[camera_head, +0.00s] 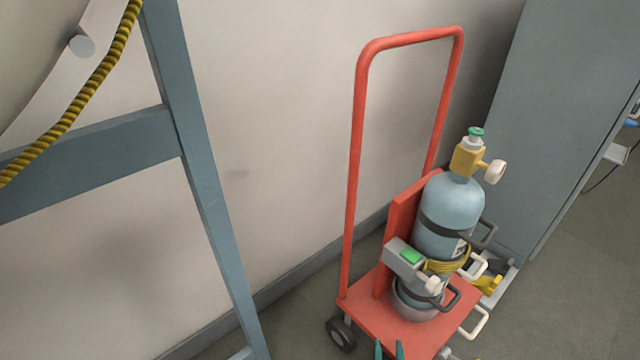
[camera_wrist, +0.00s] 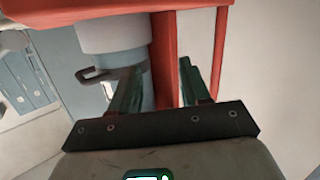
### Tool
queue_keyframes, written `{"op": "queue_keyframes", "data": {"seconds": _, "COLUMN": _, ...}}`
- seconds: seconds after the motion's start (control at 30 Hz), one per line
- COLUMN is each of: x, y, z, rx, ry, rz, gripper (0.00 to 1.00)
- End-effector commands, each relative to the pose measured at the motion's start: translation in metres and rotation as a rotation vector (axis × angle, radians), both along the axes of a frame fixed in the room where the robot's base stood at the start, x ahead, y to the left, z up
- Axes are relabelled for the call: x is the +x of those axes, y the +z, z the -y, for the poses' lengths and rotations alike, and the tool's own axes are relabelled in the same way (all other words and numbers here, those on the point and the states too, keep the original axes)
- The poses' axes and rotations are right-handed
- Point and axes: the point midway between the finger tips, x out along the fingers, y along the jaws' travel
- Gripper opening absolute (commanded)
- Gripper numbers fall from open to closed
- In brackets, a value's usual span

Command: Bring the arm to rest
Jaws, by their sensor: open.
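My gripper (camera_head: 389,350) shows at the bottom edge of the head view as two green fingertips, in front of the red trolley's base plate. In the wrist view my gripper (camera_wrist: 158,82) has its two dark green fingers apart, with nothing seen held between them. The rest of my arm is out of the head view. In the wrist view, a red trolley part and the blue-grey cylinder (camera_wrist: 115,45) appear beyond the fingers. I cannot tell the exact gap between them.
A red trolley (camera_head: 357,170) carries a strapped blue gas cylinder (camera_head: 452,200) with a yellow valve and protruding handles. A blue frame (camera_head: 190,140) with yellow rope (camera_head: 85,95) stands left. A grey cabinet (camera_head: 560,110) stands right. Floor is open at the lower right.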

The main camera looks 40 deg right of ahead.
Motion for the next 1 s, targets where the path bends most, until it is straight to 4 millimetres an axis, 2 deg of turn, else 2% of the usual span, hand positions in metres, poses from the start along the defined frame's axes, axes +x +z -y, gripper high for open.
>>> {"op": "queue_keyframes", "data": {"seconds": 0.03, "x": 0.018, "y": 0.008, "z": -0.013, "rx": 0.036, "ry": 0.091, "rz": 0.014, "gripper": 0.46}}
{"op": "queue_keyframes", "data": {"seconds": 0.1, "x": 0.039, "y": 0.018, "z": -0.034, "rx": 0.092, "ry": 0.222, "rz": 0.016, "gripper": 0.46}}
{"op": "queue_keyframes", "data": {"seconds": 0.2, "x": 0.061, "y": 0.031, "z": -0.064, "rx": 0.165, "ry": 0.395, "rz": -0.006, "gripper": 0.46}}
{"op": "queue_keyframes", "data": {"seconds": 0.3, "x": 0.072, "y": 0.044, "z": -0.093, "rx": 0.230, "ry": 0.550, "rz": -0.060, "gripper": 0.46}}
{"op": "queue_keyframes", "data": {"seconds": 0.43, "x": 0.073, "y": 0.058, "z": -0.124, "rx": 0.305, "ry": 0.714, "rz": -0.174, "gripper": 0.46}}
{"op": "queue_keyframes", "data": {"seconds": 0.57, "x": 0.058, "y": 0.071, "z": -0.146, "rx": 0.368, "ry": 0.828, "rz": -0.329, "gripper": 0.46}}
{"op": "queue_keyframes", "data": {"seconds": 0.7, "x": 0.030, "y": 0.085, "z": -0.155, "rx": 0.424, "ry": 0.883, "rz": -0.528, "gripper": 0.46}}
{"op": "queue_keyframes", "data": {"seconds": 0.83, "x": -0.005, "y": 0.101, "z": -0.150, "rx": 0.465, "ry": 0.867, "rz": -0.727, "gripper": 0.46}}
{"op": "queue_keyframes", "data": {"seconds": 1.0, "x": -0.052, "y": 0.126, "z": -0.133, "rx": 0.506, "ry": 0.770, "rz": -0.947, "gripper": 0.46}}
